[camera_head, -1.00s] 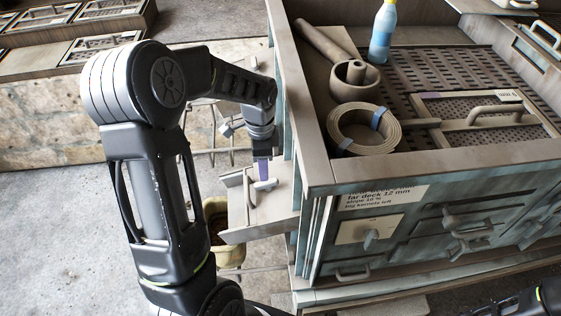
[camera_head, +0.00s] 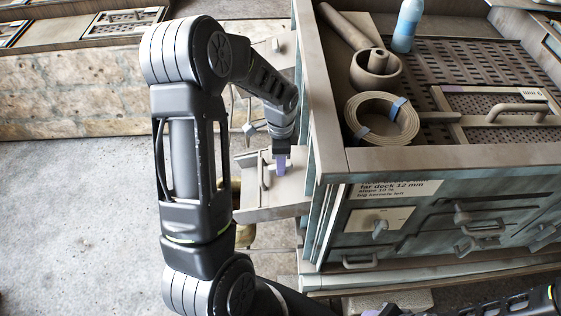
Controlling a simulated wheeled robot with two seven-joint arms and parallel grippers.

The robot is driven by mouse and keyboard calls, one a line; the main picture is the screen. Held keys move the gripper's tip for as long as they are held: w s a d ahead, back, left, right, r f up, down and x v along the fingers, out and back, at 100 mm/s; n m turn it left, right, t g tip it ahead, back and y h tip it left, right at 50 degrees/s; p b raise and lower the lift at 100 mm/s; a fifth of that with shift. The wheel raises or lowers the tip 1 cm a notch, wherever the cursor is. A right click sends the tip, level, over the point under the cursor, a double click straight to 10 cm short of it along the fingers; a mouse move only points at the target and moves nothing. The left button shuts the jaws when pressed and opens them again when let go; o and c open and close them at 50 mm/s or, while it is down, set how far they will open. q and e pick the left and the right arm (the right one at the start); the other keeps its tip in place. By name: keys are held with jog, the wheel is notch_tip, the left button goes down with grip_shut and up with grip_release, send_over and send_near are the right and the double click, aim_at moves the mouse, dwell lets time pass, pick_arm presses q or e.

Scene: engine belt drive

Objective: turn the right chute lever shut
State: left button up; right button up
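The near chute (camera_head: 285,200) is a beige tray sticking out from the left side of the blue-grey machine. A small upright lever handle (camera_head: 263,172) stands on it. My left gripper (camera_head: 281,165), with purple fingertips, points down over this chute, just right of the handle. I cannot tell whether it touches the handle, or whether its fingers are apart. A farther chute with a small lever (camera_head: 276,45) shows behind my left arm. Part of my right arm shows at the bottom right, with a purple tip at the bottom edge; its finger gap is not readable.
On the machine top are a coiled belt roll (camera_head: 382,118), a round beige part (camera_head: 376,68), a bottle (camera_head: 407,25) and a perforated deck with a handle (camera_head: 517,110). The front panel has a knob (camera_head: 380,228) and several handles. The floor at left is clear.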

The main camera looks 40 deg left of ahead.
pick_arm(q)
jog(key=shift+f, duration=0.8)
jog(key=c, duration=0.9)
grip_shut()
jog(key=shift+s+d+f, duration=0.1)
